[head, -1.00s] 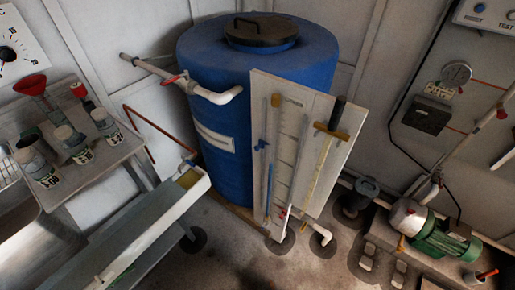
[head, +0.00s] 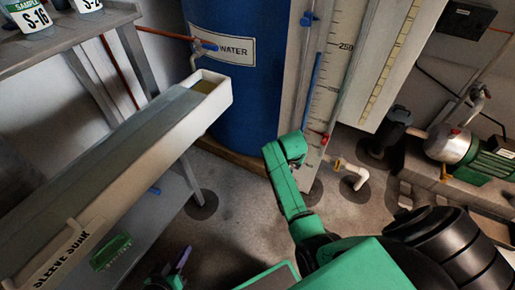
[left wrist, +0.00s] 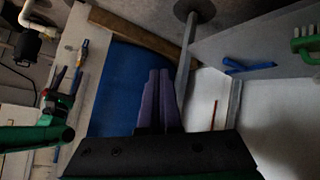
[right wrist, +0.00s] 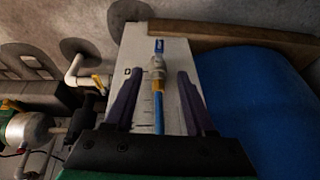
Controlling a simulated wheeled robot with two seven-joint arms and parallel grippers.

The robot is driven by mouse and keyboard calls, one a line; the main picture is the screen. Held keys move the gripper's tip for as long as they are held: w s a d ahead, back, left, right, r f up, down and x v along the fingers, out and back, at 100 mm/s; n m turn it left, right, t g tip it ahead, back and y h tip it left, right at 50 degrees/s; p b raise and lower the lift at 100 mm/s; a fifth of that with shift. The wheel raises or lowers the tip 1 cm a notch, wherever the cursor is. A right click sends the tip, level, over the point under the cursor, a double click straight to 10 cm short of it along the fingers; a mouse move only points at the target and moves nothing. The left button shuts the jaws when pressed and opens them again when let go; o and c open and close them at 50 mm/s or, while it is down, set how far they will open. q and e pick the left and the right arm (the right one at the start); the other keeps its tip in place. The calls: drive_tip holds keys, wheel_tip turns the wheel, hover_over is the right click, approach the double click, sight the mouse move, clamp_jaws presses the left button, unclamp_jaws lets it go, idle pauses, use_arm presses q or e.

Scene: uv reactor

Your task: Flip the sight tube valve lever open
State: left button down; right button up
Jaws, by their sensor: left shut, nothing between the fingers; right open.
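The sight tube (head: 316,75) is a thin, blue-filled tube on a pale scale board (head: 342,60) in front of the blue water tank (head: 232,90). In the right wrist view, a pale valve fitting (right wrist: 155,66) with a blue lever (right wrist: 159,46) sits at the tube's lower end. My right gripper (right wrist: 158,73) is open, its purple fingers on either side of the tube near the fitting; contact is not clear. In the head view my green right arm hides the lower tube. My left gripper (head: 182,258) is shut and empty, low near the trough; it also shows in the left wrist view (left wrist: 159,72).
A white drain pipe (head: 352,169) and a green pump (head: 495,160) are to the right.

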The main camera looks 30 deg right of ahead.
use_arm(q)
wheel_tip(320, 180, down, 8)
drive_tip(key=d+n+t+h+b, duration=0.1)
drive_tip(key=d+t+b, duration=0.25)
drive_tip(key=b, duration=0.45)
use_arm(e)
drive_tip(key=b+x, duration=0.1)
drive_tip(key=x, duration=1.3)
drive_tip(key=shift+d+f, duration=0.15)
drive_tip(key=shift+w+d+f, duration=0.1)
use_arm(q)
drive_tip(key=shift+t, duration=0.85)
drive_tip(key=w+r, duration=0.2)
drive_tip(key=w+a+r, duration=0.1)
drive_tip(key=w, duration=0.1)
drive_tip(key=shift+r, duration=0.4)
use_arm(e)
clamp_jaws()
